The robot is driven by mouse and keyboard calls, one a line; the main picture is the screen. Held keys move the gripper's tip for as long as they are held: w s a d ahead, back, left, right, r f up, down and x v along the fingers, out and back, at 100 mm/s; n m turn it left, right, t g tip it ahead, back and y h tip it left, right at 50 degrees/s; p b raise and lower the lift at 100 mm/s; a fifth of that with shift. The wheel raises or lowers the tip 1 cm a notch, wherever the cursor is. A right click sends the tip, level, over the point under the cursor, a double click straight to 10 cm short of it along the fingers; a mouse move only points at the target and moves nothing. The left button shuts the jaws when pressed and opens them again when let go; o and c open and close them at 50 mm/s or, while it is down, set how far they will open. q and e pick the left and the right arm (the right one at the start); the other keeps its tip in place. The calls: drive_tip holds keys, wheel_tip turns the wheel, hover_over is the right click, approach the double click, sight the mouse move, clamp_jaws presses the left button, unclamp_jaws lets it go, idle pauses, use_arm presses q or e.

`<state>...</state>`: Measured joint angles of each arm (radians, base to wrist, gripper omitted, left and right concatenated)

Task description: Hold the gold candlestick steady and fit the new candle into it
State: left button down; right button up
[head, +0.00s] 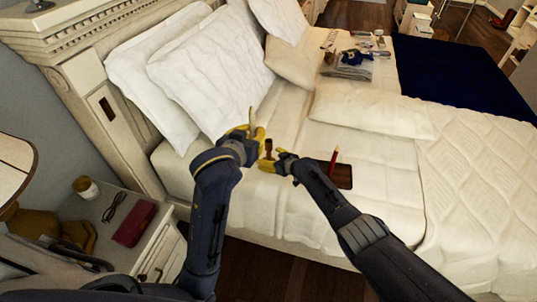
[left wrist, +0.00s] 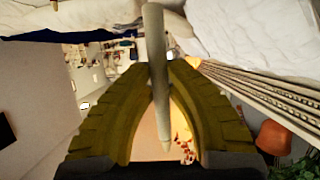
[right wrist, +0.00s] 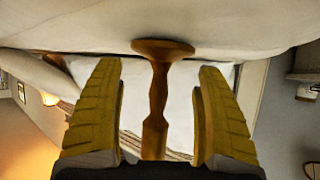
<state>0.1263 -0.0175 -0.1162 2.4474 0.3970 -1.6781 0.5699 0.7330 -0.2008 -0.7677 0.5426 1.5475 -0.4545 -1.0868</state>
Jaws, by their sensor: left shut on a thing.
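The gold candlestick (head: 268,146) stands on the white bedding near the bed's front edge. In the right wrist view the candlestick (right wrist: 158,95) shows between the two yellow fingers of my right gripper (right wrist: 160,85), with a gap on each side. In the head view my right gripper (head: 268,162) is open around it. My left gripper (head: 250,131) is shut on a pale cream candle (head: 252,116), just behind and left of the candlestick and apart from it. The candle (left wrist: 156,70) also shows between the left fingertips (left wrist: 158,68) in the left wrist view.
Pillows (head: 205,80) lie behind. A nightstand (head: 95,208) with a jar, glasses and a red case is at left. Folded clothes (head: 350,68) lie farther back.

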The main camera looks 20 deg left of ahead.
drive_tip(key=c, duration=1.5)
use_arm(q)
drive_tip(key=r+x, duration=0.1)
drive_tip(key=x, duration=1.8)
drive_tip(key=shift+n+y, duration=0.3)
drive_tip(key=shift+y, duration=0.1)
drive_tip(key=shift+w+a+f, duration=0.1)
drive_tip(key=shift+a+f, duration=0.05)
drive_tip(key=shift+f, duration=2.35)
drive_tip(key=shift+w+a+f, duration=0.15)
drive_tip(key=shift+f, duration=2.4)
